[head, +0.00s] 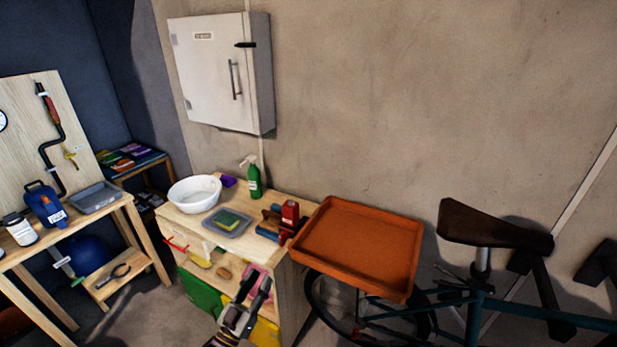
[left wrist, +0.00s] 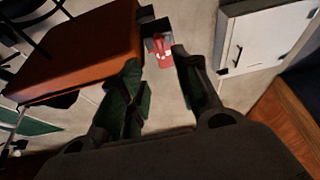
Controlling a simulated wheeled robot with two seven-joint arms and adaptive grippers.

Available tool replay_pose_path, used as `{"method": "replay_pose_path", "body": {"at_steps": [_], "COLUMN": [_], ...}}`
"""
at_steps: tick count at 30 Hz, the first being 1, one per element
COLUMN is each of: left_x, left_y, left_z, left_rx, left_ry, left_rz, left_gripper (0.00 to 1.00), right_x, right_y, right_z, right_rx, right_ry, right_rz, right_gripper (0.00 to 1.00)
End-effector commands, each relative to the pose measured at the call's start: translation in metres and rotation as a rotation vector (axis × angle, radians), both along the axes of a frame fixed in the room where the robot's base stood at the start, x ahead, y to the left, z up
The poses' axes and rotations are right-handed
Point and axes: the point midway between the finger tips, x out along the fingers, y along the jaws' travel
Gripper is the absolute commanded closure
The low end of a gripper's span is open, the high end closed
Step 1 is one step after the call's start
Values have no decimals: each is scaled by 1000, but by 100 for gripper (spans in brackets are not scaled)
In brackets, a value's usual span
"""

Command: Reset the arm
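My left gripper (head: 257,280) is at the lower middle of the head view, in front of the wooden cabinet's (head: 285,290) front. In the left wrist view its two dark fingers (left wrist: 156,58) stand apart with nothing between them. A red object (left wrist: 163,45) shows beyond the gap, apart from the fingers. My right gripper is in neither view.
An orange tray (head: 357,243) stands right of the cabinet, near a bicycle (head: 480,275). The cabinet top holds a white basin (head: 194,193), a green bottle (head: 254,181), a grey tray (head: 226,224) and a red tool (head: 289,214). A workbench (head: 95,215) is at left.

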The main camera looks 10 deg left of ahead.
Motion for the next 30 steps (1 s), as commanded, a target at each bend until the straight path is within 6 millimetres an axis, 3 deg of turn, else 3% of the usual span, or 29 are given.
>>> {"method": "replay_pose_path", "body": {"at_steps": [8,13,22,30], "left_x": [7,13,-1,-45], "left_y": [1,5,34,67], "left_z": [-17,-49,-170,-283], "left_rx": [59,125,276,391], "left_ry": [64,173,478,756], "left_rz": [28,55,112,149], "left_gripper": [68,68,68,68], "right_x": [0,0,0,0], "right_y": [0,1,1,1], "right_z": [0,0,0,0], "right_rx": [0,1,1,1], "right_ry": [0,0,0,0], "right_rz": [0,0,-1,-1], "right_gripper": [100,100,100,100]}}
